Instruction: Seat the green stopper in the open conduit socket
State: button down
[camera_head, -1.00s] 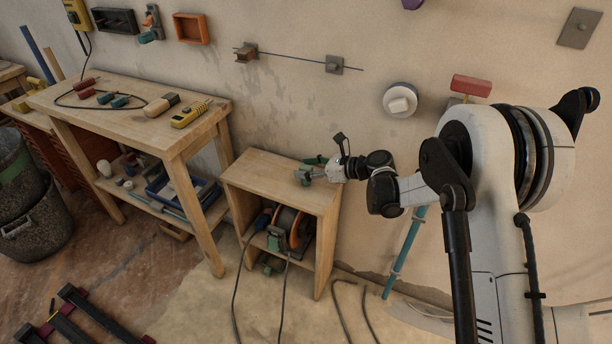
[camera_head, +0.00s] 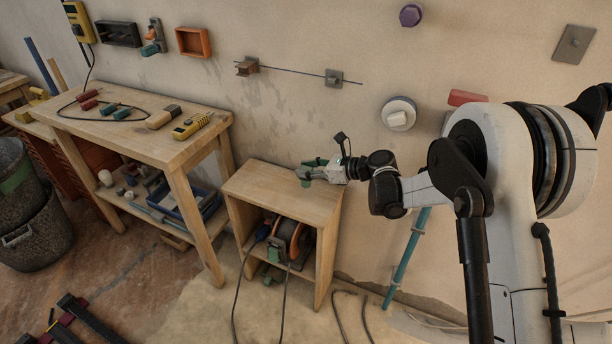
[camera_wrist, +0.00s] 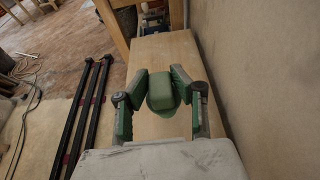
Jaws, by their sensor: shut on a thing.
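My gripper (camera_head: 306,174) is over the low wooden stand (camera_head: 258,180) in the head view, reaching in from the right. In the wrist view its two green-and-black fingers (camera_wrist: 161,90) are shut on the green stopper (camera_wrist: 162,92), a rounded block with a wider lower part. The stopper shows only as a small green patch in the head view (camera_head: 305,183). I cannot tell whether it touches the stand top. A teal conduit pipe (camera_head: 405,255) runs up the wall to the right, its upper part hidden behind my arm. I cannot make out an open socket.
A workbench (camera_head: 140,133) with tools stands left. A white round fixture (camera_head: 398,114), a red block (camera_head: 467,97) and a purple knob (camera_head: 411,15) are on the wall. Black rails (camera_wrist: 88,110) lie on the floor.

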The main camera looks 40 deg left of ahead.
jog(key=s+a+r+p, duration=0.2)
jog(key=s+r, duration=0.4)
jog(key=s, duration=0.5)
jog(key=shift+s+a+r, duration=0.15)
jog(key=shift+a+r, duration=0.2)
jog(key=c, duration=2)
grip_release()
grip_shut()
